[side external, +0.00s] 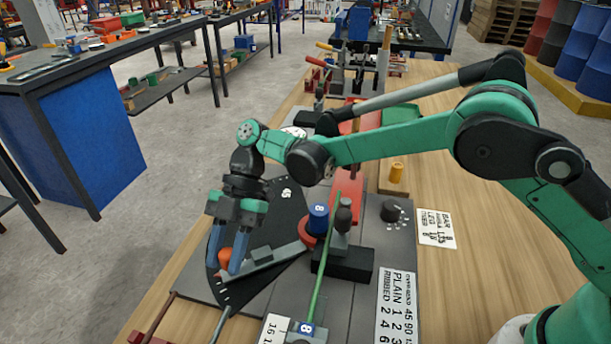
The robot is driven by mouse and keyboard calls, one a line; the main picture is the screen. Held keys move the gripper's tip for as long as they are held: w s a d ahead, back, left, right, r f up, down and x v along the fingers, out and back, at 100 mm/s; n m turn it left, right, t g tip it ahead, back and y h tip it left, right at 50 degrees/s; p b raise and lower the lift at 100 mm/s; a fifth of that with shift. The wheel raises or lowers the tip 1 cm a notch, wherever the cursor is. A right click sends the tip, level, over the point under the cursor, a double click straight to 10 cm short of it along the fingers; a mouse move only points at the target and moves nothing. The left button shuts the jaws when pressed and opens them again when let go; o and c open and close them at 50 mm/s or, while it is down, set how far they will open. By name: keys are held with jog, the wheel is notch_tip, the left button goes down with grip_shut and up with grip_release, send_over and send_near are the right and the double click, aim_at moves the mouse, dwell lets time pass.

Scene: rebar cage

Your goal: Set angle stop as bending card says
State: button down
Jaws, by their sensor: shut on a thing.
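My gripper (226,268) points down at the left of the bending bench, its blue fingers shut on the orange-red knob (227,254). The knob sits at the outer end of the grey angle stop arm (270,261), which lies across the dark angle plate (287,215). The plate has white marks along its edge and a number that looks like 45. A white bending card (396,305) at the front right reads PLAIN 1 2 3 and RIBBED 2 4 6 under angle headings. The fingers partly hide the knob and the marks near it.
A blue roller (318,220) marked 8 and a black-handled post (343,217) stand right of the plate. A green bar (325,265) slants past them. A black dial (391,211) and a second card (437,229) lie further right.

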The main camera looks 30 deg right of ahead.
aim_at(248, 261)
jog(key=shift+s+d+n+g+h, duration=0.1)
jog(key=shift+s+n+g+h, duration=0.35)
jog(key=shift+s+n, duration=0.6)
jog(key=shift+s, duration=0.15)
jog(key=c, duration=0.6)
grip_release()
jog(key=shift+v, duration=2.85)
jog(key=shift+m, duration=0.25)
